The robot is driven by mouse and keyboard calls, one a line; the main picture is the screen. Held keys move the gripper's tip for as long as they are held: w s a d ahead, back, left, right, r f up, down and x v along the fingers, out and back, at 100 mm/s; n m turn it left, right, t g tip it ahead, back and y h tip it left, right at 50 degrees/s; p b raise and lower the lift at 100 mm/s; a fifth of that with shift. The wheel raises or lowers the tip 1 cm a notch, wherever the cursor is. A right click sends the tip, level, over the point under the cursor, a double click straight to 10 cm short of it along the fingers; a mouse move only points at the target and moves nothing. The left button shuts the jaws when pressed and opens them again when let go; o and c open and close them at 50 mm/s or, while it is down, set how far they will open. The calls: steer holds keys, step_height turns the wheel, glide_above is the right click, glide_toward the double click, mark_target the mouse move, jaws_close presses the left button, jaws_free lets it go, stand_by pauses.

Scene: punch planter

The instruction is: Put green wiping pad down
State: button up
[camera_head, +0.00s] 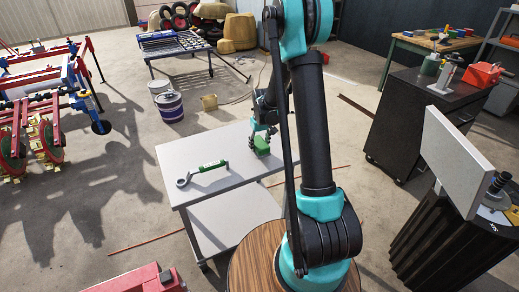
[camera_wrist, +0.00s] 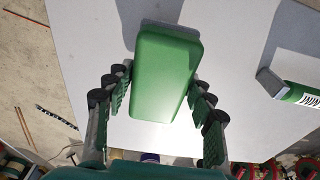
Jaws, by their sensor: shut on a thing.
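The green wiping pad (camera_wrist: 163,78) is a rounded green block between the fingers of my gripper (camera_wrist: 160,105) in the wrist view. My gripper is shut on it, with fingers on its left and right sides. In the head view the pad (camera_head: 261,146) shows below my gripper (camera_head: 264,132), over the right part of a light grey table (camera_head: 180,158). Whether the pad touches the tabletop is hard to tell. Part of my gripper is hidden behind my arm.
A wrench-like tool with a green handle (camera_head: 211,166) lies on the table left of the pad. The tabletop between them is clear. Buckets (camera_head: 169,107) stand on the floor behind the table. A black cabinet (camera_head: 418,125) stands to the right.

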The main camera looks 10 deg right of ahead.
steer(key=shift+f, duration=1.3)
steer(key=o, duration=1.2)
steer(key=shift+f, duration=0.1)
